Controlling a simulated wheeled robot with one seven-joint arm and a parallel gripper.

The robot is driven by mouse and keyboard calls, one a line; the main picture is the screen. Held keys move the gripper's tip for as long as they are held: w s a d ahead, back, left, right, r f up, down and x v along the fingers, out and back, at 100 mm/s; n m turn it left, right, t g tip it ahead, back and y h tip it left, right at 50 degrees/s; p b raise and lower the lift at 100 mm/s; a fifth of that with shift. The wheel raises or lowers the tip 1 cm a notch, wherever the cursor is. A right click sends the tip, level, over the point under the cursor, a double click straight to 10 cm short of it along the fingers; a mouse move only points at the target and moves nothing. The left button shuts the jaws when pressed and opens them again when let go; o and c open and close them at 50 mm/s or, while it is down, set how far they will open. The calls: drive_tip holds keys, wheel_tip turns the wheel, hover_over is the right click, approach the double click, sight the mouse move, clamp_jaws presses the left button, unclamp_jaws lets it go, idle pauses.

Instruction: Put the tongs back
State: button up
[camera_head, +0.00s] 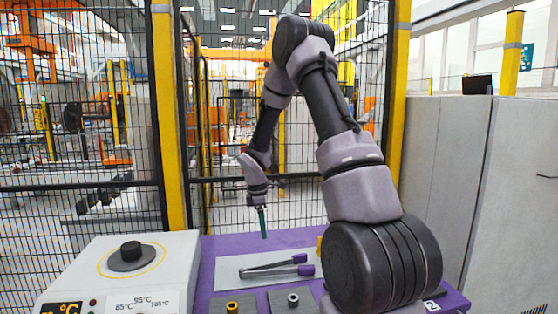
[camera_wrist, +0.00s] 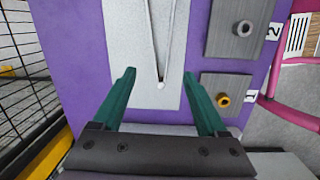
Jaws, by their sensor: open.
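The tongs (camera_head: 270,269) have thin metal arms and purple grips. They lie on a pale grey plate (camera_head: 226,272) on the purple table, with the grips toward the right in the head view. My gripper (camera_head: 263,237) hangs above the table behind the tongs, with green fingers pointing down. In the wrist view my gripper (camera_wrist: 158,73) is open and empty. The thin arms of the tongs (camera_wrist: 163,50) show beyond and between the fingers there, meeting at a pale end. The purple grips are out of the wrist view.
Two grey blocks sit beside the plate: one with a brass ring (camera_wrist: 223,99) by label 1, one with a grey ring (camera_wrist: 242,28) by label 2. A white unit with a black knob (camera_head: 131,252) stands at left. Mesh fencing (camera_head: 90,130) stands behind the table.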

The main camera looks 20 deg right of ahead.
drive_tip(key=s+r+m+t, duration=0.1)
drive_tip(key=s+r+m, duration=0.2)
drive_tip(key=r, duration=0.4)
drive_tip(key=s+a+r+m+t, duration=0.1)
drive_tip(key=s+r+m, duration=0.25)
drive_tip(key=r, duration=0.45)
drive_tip(key=s+r+m+t, duration=0.1)
drive_tip(key=s+r+m, duration=0.25)
drive_tip(key=r, duration=0.35)
drive_tip(key=s+a+r+m+t+y, duration=0.1)
drive_tip(key=s+r+m, duration=0.3)
drive_tip(key=s, duration=0.4)
drive_tip(key=s+a+r+m+t+y, duration=0.2)
drive_tip(key=s+r+m, duration=0.3)
drive_tip(key=s, duration=0.4)
drive_tip(key=shift+a+r+t, duration=0.3)
drive_tip(key=shift+r+t, duration=0.2)
drive_tip(key=shift+r, duration=0.2)
drive_tip(key=shift+s, duration=0.1)
